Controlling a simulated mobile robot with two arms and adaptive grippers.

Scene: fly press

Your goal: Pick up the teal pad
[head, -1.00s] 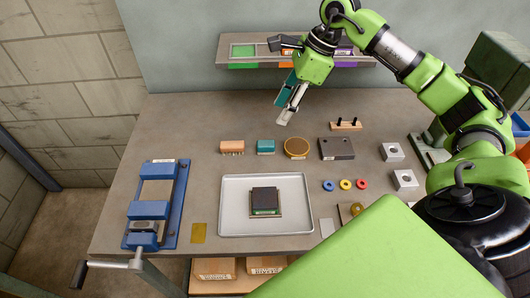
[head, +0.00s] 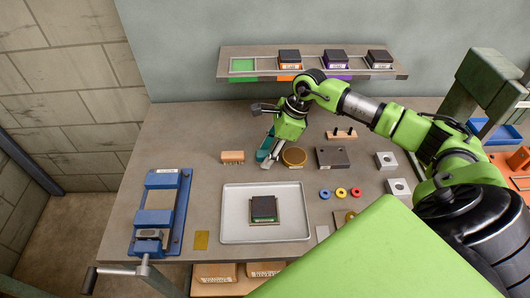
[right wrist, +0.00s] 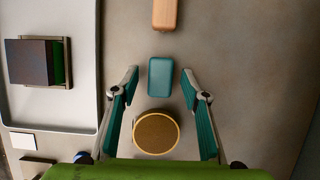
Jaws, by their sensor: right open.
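The teal pad (right wrist: 161,77) lies flat on the bench in the right wrist view, a small rounded block. My right gripper (right wrist: 160,88) is open and points down, its two teal-lined fingers on either side of the pad with a gap at each side. The fingers do not visibly touch it. In the head view my right gripper (head: 269,152) is low over the pad's place and mostly hides it, and teal there is hard to tell from the finger lining. My left gripper is not in view.
A round brown disc (right wrist: 156,133) sits close to the pad, between the fingers' bases in the wrist view. A wooden block (head: 232,157) lies on the pad's other side. A tray (head: 232,222) holding a dark block stands in front. A shelf (head: 350,73) is behind.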

